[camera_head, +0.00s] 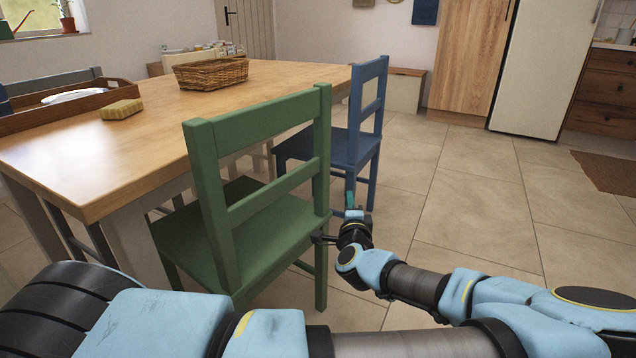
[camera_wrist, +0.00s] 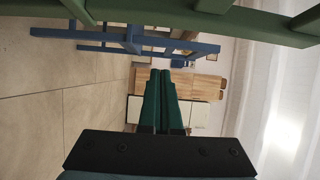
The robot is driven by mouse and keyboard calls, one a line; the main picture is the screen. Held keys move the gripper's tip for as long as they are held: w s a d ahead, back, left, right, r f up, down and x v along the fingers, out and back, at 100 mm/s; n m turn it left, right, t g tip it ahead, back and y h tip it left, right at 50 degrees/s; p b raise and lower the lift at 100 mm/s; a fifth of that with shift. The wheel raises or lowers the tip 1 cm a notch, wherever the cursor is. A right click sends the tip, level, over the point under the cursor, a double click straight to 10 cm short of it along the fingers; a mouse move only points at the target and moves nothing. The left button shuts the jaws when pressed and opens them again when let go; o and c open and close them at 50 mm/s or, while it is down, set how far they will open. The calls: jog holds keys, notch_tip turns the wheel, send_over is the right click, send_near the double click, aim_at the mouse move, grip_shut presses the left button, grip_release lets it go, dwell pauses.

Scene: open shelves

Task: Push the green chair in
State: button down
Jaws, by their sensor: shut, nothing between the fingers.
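The green chair (camera_head: 255,215) stands at the near edge of the wooden table (camera_head: 150,100), its backrest facing me and its seat partly under or beside the tabletop. Its frame also crosses the top of the wrist view (camera_wrist: 215,20). My gripper (camera_head: 350,192) is just right of the chair's right back post, at about seat height. Its teal fingers (camera_wrist: 163,95) are together with nothing between them. I cannot tell whether the gripper body touches the post.
A blue chair (camera_head: 355,148) stands at the table's right side, beyond my gripper. A wicker basket (camera_head: 210,73), a yellow sponge (camera_head: 121,109) and a wooden tray (camera_head: 70,104) are on the table. The tiled floor (camera_head: 470,200) to the right is clear.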

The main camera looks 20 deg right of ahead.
aim_at(324, 185)
jog(key=w, duration=0.9)
jog(key=shift+w+b, duration=0.2)
jog(key=shift+b, duration=0.15)
jog(key=shift+a+r, duration=0.1)
jog(key=a, duration=0.3)
jog(key=shift+w+p, duration=0.1)
jog(key=shift+p, duration=0.3)
jog(key=shift+a, duration=0.15)
